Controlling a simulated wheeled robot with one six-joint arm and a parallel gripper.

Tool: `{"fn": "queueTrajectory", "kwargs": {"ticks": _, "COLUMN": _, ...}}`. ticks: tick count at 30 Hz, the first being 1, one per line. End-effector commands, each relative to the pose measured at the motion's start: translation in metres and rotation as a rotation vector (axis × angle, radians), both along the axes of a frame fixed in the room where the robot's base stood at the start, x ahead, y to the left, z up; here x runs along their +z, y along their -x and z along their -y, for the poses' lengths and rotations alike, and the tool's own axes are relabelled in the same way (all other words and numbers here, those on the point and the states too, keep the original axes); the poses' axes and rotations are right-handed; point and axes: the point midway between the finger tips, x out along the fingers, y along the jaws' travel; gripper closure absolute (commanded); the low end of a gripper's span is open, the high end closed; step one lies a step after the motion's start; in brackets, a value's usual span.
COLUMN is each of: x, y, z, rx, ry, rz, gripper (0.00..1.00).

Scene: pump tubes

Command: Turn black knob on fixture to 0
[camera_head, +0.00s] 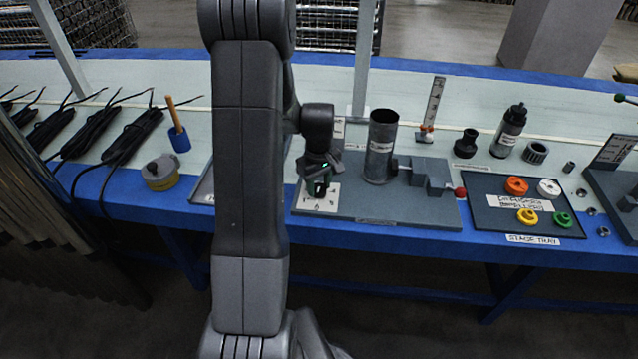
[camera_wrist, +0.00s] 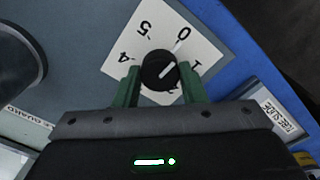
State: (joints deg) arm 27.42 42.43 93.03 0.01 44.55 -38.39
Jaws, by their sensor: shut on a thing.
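The black knob (camera_wrist: 158,68) sits on a white dial card (camera_wrist: 207,58) with numbers around it. In the head view my gripper (camera_head: 319,186) is over the dial card (camera_head: 330,205), at the left end of the grey fixture plate (camera_head: 400,213). The knob itself is hidden there by my gripper.
A dark upright cylinder (camera_head: 381,146) and a grey block with a red-tipped handle (camera_head: 430,174) stand right of the dial. A stage tray (camera_head: 485,219) with coloured rings lies farther right.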

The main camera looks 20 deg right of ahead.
Motion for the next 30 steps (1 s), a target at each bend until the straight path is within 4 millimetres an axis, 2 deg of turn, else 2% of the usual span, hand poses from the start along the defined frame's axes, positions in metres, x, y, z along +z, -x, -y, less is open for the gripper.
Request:
{"fn": "queueTrajectory", "kwargs": {"ticks": 20, "x": 0.0007, "y": -0.0005, "z": 0.0004, "rx": 0.061, "ry": 0.002, "rz": 0.001, "gripper": 0.85}}
{"fn": "queueTrajectory", "kwargs": {"ticks": 21, "x": 0.0007, "y": -0.0005, "z": 0.0004, "rx": 0.061, "ry": 0.002, "rz": 0.001, "gripper": 0.57}}
{"fn": "queueTrajectory", "kwargs": {"ticks": 23, "x": 0.0006, "y": -0.0005, "z": 0.0004, "rx": 0.061, "ry": 0.002, "rz": 0.001, "gripper": 0.45}}
{"fn": "queueTrajectory", "kwargs": {"ticks": 24, "x": 0.0006, "y": -0.0004, "z": 0.0003, "rx": 0.061, "ry": 0.001, "rz": 0.001, "gripper": 0.41}}
{"fn": "queueTrajectory", "kwargs": {"ticks": 30, "x": 0.0003, "y": -0.0002, "z": 0.0002, "rx": 0.06, "ry": 0.001, "rz": 0.0, "gripper": 0.41}}
